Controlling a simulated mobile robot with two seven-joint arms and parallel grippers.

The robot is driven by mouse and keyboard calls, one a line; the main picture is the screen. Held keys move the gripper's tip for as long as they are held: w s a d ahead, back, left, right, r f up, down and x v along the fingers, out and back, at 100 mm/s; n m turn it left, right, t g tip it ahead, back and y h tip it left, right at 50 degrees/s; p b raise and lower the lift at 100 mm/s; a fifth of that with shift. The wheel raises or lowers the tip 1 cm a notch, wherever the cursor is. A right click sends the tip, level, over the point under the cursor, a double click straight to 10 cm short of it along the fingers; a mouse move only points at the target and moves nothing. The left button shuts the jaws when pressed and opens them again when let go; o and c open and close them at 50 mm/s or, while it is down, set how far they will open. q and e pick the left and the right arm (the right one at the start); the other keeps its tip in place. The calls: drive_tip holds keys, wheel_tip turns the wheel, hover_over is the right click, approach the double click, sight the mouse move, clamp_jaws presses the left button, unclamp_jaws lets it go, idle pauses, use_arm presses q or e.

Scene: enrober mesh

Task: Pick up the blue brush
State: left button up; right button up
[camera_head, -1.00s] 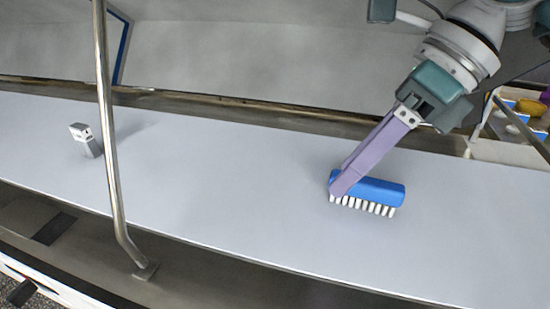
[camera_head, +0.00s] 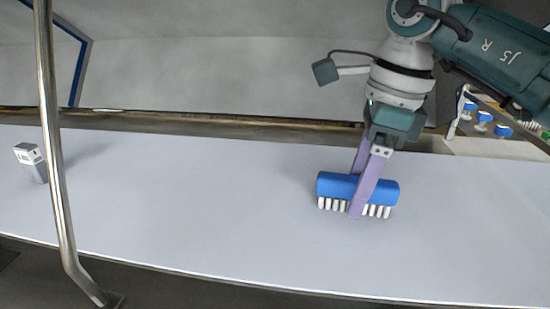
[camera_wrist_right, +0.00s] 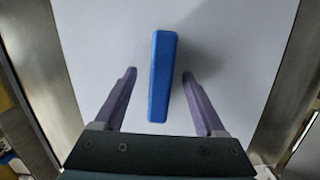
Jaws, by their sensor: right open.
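The blue brush (camera_head: 384,190) has a blue block back and white bristles. It sits bristles down on the pale grey belt (camera_head: 200,210). My right gripper (camera_head: 357,197) has purple fingers and is at the brush, with one finger in front of its middle and the other partly hidden behind it. In the right wrist view the brush (camera_wrist_right: 163,75) lies lengthwise between the open fingers (camera_wrist_right: 159,77), with a visible gap on each side. My left gripper is not in view.
A metal post (camera_head: 52,150) rises at the left, in front of the belt. A small grey device (camera_head: 30,157) stands on the belt at the far left. Blue and white items (camera_head: 483,120) lie beyond the belt at the right. The belt's middle is clear.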

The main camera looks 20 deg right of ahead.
drive_tip(key=shift+f, duration=0.45)
drive_tip(key=shift+c, duration=0.3)
clamp_jaws()
